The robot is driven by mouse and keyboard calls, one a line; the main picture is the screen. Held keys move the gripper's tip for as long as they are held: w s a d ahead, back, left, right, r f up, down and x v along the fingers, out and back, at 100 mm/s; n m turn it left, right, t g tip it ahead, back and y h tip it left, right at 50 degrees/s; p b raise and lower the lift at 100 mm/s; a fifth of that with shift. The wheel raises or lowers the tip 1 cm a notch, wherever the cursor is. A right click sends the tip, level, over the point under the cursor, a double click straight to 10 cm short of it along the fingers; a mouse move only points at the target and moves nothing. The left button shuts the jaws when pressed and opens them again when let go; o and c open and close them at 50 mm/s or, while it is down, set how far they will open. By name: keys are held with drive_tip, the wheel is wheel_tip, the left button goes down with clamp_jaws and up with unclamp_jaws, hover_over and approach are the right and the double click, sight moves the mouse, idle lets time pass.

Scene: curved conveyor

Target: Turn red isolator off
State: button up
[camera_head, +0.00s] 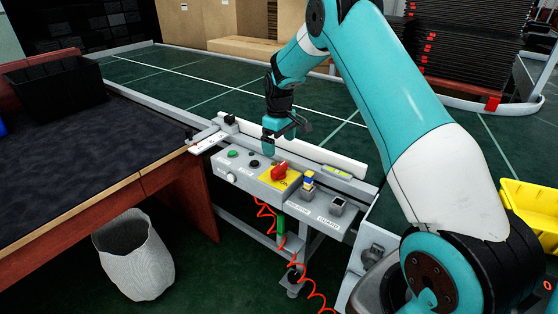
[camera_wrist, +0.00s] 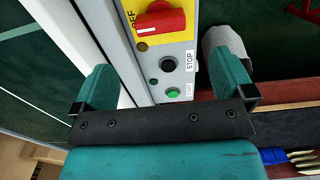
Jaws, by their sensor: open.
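The red isolator (camera_head: 281,171) is a red rotary knob on a yellow plate (camera_head: 268,182) of the grey control panel (camera_head: 262,190). In the wrist view the red knob (camera_wrist: 160,21) is at the top, partly cut off, with its handle lying roughly crosswise and "OFF" lettering beside it. My gripper (camera_head: 278,142) is above and behind the panel in the head view, apart from the knob. In the wrist view its teal fingers (camera_wrist: 165,80) are spread wide, with nothing between them but the panel below.
A green START button (camera_wrist: 172,92) and black STOP button (camera_wrist: 167,64) sit near the knob. A dark table (camera_head: 90,150) and grey bin (camera_head: 136,258) are left. A white rail (camera_head: 310,151) runs behind.

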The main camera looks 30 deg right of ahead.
wheel_tip(320, 180, up, 8)
drive_tip(key=shift+f, duration=0.15)
idle(0.3)
drive_tip(key=s+a+r+n+y+p, duration=0.1)
drive_tip(key=s+a+r, duration=0.5)
drive_tip(key=s+a, duration=0.25)
drive_tip(key=s+a+r+n+y+p, duration=0.1)
drive_tip(key=s+a+r, duration=0.55)
drive_tip(key=a, duration=0.35)
drive_tip(key=s+a+y, duration=0.1)
drive_tip(key=s+a, duration=0.3)
drive_tip(key=s, duration=0.6)
drive_tip(key=s+a+r+y+p, duration=0.1)
drive_tip(key=s+a, duration=0.3)
drive_tip(key=s, duration=0.7)
drive_tip(key=shift+r+n+p, duration=0.2)
drive_tip(key=shift+n+p, duration=0.1)
drive_tip(key=shift+n, duration=0.1)
